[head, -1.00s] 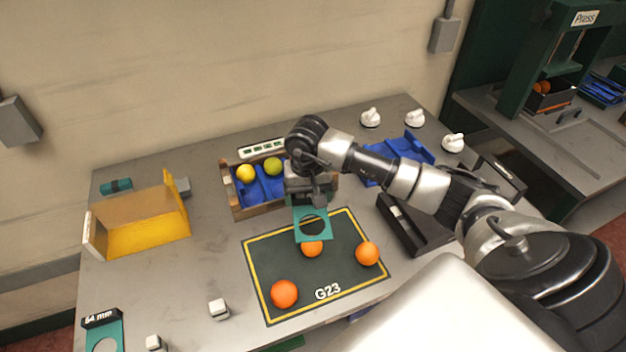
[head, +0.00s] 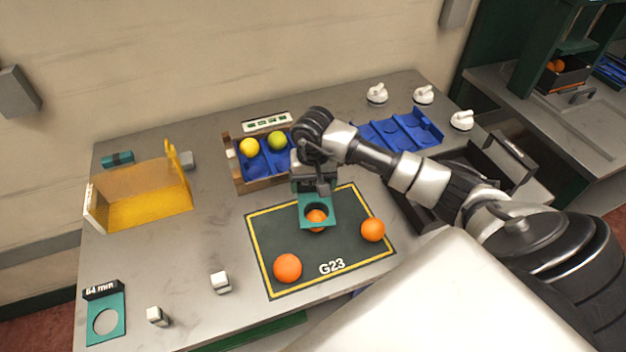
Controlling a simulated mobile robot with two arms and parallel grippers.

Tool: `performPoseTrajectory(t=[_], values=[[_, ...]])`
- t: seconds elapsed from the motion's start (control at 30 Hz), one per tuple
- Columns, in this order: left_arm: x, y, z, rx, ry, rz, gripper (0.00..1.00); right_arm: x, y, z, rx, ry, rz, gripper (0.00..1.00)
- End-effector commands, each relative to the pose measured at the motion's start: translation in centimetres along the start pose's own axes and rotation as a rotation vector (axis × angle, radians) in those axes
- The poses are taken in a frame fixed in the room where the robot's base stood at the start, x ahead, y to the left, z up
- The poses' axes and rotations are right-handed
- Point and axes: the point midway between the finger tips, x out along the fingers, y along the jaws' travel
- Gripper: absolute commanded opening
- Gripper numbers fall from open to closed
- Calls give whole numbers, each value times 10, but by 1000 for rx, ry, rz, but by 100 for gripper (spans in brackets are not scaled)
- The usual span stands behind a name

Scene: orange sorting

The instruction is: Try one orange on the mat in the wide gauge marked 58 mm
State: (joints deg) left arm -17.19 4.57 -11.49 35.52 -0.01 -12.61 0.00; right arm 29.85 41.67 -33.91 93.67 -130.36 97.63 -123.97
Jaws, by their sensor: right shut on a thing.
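My right gripper (head: 317,183) is shut on a teal gauge plate (head: 331,212) with a round hole, held over the dark mat (head: 345,249) marked G23. One orange (head: 316,217) shows in the hole and just below the plate's near edge. I cannot tell whether plate and orange touch. The plate's own marking is not visible. Two more oranges lie on the mat, one front left (head: 287,268) and one at the right (head: 373,229). A second teal gauge (head: 118,323) lies at the lower left; its label looks like 64 mm or 54 mm. My left gripper is out of view.
A wooden crate (head: 242,184) with a blue insert holds a yellow and a green fruit behind the mat. A yellow bin (head: 145,205) stands at left. A blue tray (head: 400,131) and black box (head: 480,160) are at right. Small white blocks (head: 221,282) sit front left.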

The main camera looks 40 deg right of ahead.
Motion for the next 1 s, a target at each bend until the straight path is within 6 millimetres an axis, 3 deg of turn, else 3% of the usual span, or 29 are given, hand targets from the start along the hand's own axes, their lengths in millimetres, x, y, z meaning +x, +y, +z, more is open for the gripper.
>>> performPoseTrajectory(t=[1.0], values=[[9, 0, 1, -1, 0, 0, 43, 8, 0, 0, 0, 1, -1, 60]])
